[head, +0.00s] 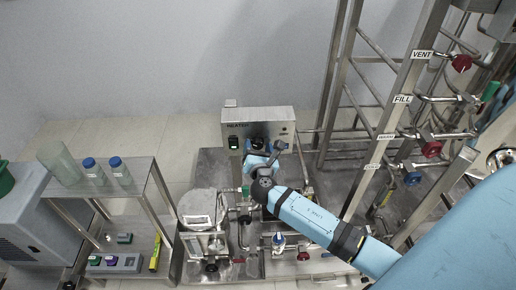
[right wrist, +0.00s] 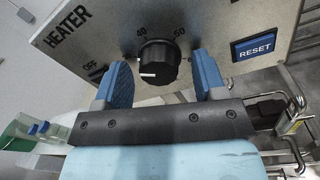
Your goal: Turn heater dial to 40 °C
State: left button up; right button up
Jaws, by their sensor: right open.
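The heater box (head: 270,118) is a grey metal panel at the centre of the head view; its face (right wrist: 95,30) fills the upper right wrist view. The black ridged heater dial (right wrist: 157,62) has a white mark at the lower left of its face, pointing left towards the OFF side, away from the 40 label at its top. My right gripper (right wrist: 161,66) is open, one blue finger on each side of the dial. Gaps show between fingers and dial. In the head view my right gripper (head: 262,150) is in front of the box and partly hides its face. My left gripper is out of view.
A blue RESET button (right wrist: 254,46) is right of the dial. A rack of pipes with red and blue valve handles (head: 431,148) stands at the right. A bench with blue-capped bottles (head: 120,172) is at the left. Vessels and piping (head: 205,240) stand below the box.

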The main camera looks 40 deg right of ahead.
jog(key=c, duration=0.9)
jog(key=shift+c, duration=0.2)
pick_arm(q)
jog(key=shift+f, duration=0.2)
pick_arm(e)
jog(key=shift+f+m, duration=0.1)
jog(key=shift+m, duration=0.2)
